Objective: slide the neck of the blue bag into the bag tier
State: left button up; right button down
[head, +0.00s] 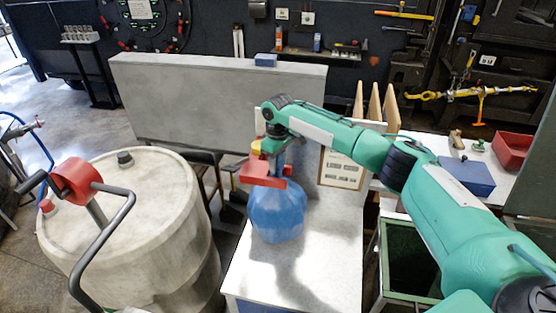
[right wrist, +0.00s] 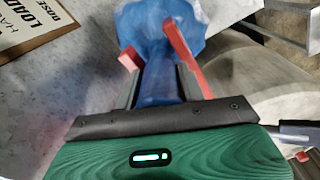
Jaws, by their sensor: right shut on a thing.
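The blue bag (head: 277,213) is a round, full bag over the white table, with its neck upward. My right gripper (head: 277,158) is above it, pointing down and shut on the neck. In the right wrist view the neck (right wrist: 160,82) runs between the grey fingers, and the bag's body (right wrist: 168,28) shows beyond them. A red piece with yellow on top (head: 262,174), which looks like the bag tier, is at the neck's height. Red parts (right wrist: 193,65) show on both sides of the neck; I cannot tell how deep the neck sits between them. My left gripper is out of view.
The white table (head: 250,275) is clear in front of the bag. A large pale drum (head: 140,225) with a red crank-handled pump (head: 75,181) stands left. A framed sign (head: 342,169) stands behind right. A dark green-lined bin (head: 410,262) is right, under my arm.

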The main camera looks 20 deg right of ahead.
dwell(0.3)
jog(key=c, duration=0.8)
grip_release()
jog(key=shift+s, duration=0.1)
jog(key=o, duration=0.6)
jog(key=shift+f, duration=0.15)
